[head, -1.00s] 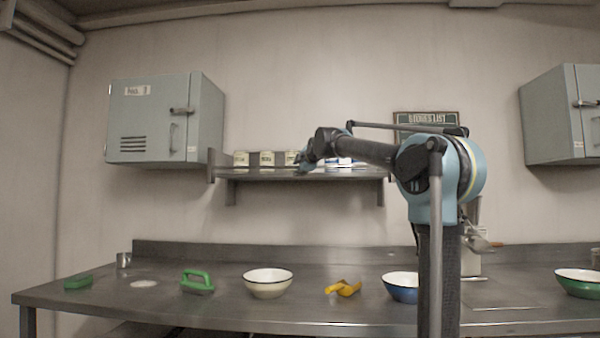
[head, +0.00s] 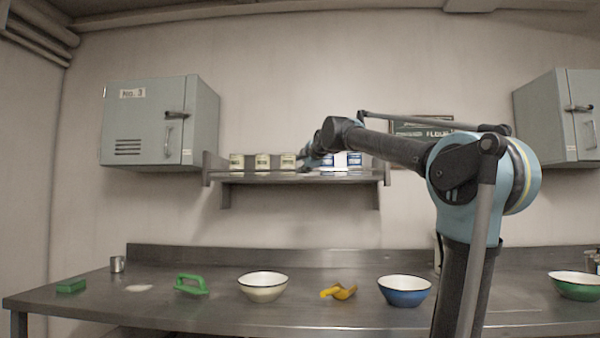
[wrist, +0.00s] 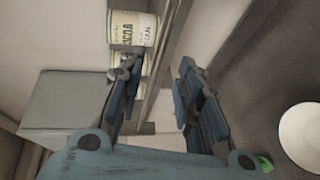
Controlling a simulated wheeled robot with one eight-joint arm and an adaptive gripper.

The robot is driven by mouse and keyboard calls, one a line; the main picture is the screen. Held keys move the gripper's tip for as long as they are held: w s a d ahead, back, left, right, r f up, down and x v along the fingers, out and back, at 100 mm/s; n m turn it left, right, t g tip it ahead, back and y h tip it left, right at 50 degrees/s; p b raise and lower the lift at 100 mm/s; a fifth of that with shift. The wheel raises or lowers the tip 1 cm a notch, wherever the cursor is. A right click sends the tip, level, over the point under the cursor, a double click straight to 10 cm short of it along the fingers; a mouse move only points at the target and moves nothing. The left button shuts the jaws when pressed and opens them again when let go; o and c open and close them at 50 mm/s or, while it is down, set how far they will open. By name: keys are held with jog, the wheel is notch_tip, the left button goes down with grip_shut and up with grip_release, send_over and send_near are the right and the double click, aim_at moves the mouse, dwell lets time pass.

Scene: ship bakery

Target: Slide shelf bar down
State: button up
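The metal wall shelf (head: 250,178) hangs at mid-height in the head view, with a rail along its front edge. In the wrist view the shelf's bar (wrist: 172,50) runs from the top edge down between my fingers. My gripper (wrist: 160,90) is open, with one blue finger on each side of the bar; I cannot tell whether either finger touches it. In the head view my gripper (head: 308,164) is small and dark at the shelf front, and it hides part of the rail and tins.
Several labelled tins (head: 262,161) stand on the shelf, close to my left finger in the wrist view. Closed cabinets (head: 150,125) flank it.

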jog(key=shift+v, duration=1)
jog(key=shift+r, duration=0.1)
jog(key=c, duration=0.6)
jog(key=shift+w+a+r+m, duration=0.15)
jog(key=shift+a+r+m, duration=0.05)
jog(key=shift+a+m, duration=0.1)
grip_shut()
jog(key=a+r+m+g+h, duration=0.25)
jog(key=r+m, duration=0.35)
jog(key=m, duration=0.5)
jog(key=a+r+m+g+h, duration=0.15)
jog(key=r+m+h, duration=0.3)
jog(key=m, duration=0.55)
send_over(294, 170)
jog(key=s, duration=0.1)
notch_tip(294, 170, down, 6)
jog(key=shift+w+d+f+y, duration=0.15)
jog(key=shift+f+y, duration=0.25)
jog(key=shift+f, duration=0.95)
